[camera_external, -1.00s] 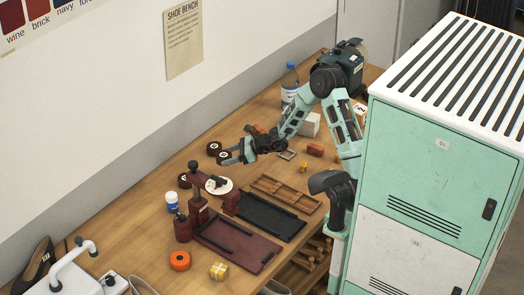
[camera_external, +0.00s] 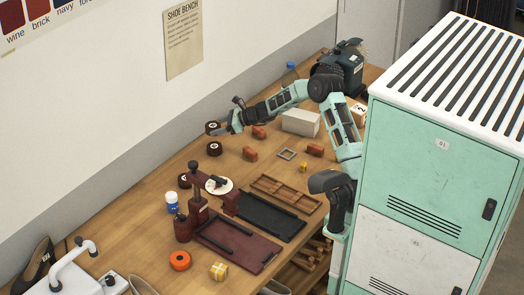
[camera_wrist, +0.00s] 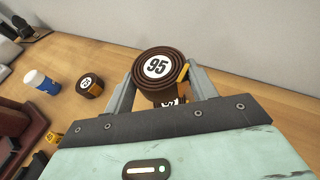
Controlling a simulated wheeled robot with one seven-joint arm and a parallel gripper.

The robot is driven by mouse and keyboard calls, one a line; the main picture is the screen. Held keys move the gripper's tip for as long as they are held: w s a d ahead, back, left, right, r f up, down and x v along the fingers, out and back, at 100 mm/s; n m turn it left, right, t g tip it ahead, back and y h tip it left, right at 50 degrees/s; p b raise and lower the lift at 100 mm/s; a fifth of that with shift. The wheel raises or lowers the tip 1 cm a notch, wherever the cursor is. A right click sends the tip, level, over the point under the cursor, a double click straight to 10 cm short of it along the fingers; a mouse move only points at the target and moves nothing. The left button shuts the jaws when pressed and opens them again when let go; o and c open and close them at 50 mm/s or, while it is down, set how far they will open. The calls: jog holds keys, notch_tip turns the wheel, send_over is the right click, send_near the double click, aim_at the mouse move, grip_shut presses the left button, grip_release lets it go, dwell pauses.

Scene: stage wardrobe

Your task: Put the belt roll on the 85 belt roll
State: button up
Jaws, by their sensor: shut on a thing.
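My gripper (camera_external: 228,124) is shut on a dark brown belt roll (camera_wrist: 152,72), whose white label reads 95 in the wrist view. In the external view the held roll (camera_external: 213,128) is up off the bench. A second brown roll (camera_external: 214,149) stands on the bench below it in the picture. In the wrist view, part of a roll with a white label (camera_wrist: 171,102) shows beneath the held roll, its number mostly hidden. A third roll (camera_wrist: 90,86) stands apart, with a label that looks like 75; it also shows in the external view (camera_external: 184,181).
A blue and white bottle (camera_external: 172,202) and a dark red press (camera_external: 198,205) stand nearer the front. A grey box (camera_external: 301,122) and brown blocks (camera_external: 250,154) lie to the right. The wall runs close along the back.

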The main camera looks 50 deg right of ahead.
aim_at(219, 146)
jog(key=shift+f, duration=3.35)
jog(key=shift+f, duration=0.2)
jog(key=o, duration=1)
jog(key=shift+r, duration=0.1)
